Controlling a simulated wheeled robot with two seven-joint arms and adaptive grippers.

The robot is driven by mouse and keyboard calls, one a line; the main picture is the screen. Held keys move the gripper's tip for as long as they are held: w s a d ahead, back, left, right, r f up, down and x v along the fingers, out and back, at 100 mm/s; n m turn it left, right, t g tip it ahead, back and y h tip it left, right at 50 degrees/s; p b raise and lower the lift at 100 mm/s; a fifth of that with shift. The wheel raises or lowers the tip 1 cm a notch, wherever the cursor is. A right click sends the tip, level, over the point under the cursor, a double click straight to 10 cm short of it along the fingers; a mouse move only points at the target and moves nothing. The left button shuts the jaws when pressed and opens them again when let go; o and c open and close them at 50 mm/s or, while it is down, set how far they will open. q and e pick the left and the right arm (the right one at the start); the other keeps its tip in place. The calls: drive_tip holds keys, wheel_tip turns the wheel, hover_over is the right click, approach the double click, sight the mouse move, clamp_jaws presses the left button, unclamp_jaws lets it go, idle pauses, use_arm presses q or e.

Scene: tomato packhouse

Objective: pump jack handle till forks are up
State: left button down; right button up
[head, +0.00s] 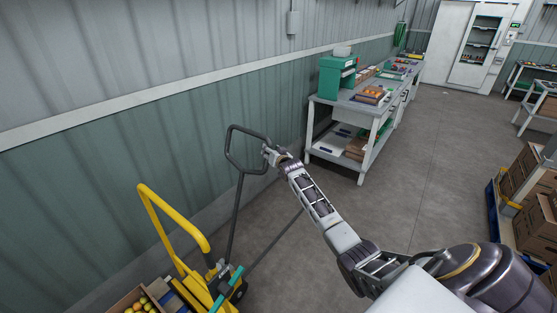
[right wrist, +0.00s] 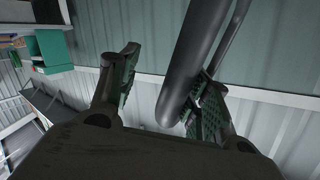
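The jack handle (head: 235,215) is a dark shaft with a closed loop grip on top, standing raised and slightly tilted beside the wall. Its base meets the yellow jack body (head: 202,290) at the bottom. My right gripper (head: 268,153) is at the right side of the loop. In the right wrist view, the fingers of my right gripper (right wrist: 165,78) are apart. The dark handle bar (right wrist: 190,65) passes between them, close to the right finger, with a gap to the left finger. Whether it touches is unclear. The forks are not visible. My left gripper is not in view.
A yellow tubular bar (head: 178,215) rises left of the handle. A crate of tomatoes (head: 128,301) is at the bottom left. A workbench (head: 346,105) stands along the wall. Cartons on a blue pallet (head: 493,207) are at the right. The floor between is clear.

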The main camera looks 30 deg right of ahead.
drive_tip(key=v, duration=1.1)
drive_tip(key=shift+s, duration=0.3)
drive_tip(key=shift+f, duration=0.1)
idle(0.6)
drive_tip(key=shift+a, duration=0.1)
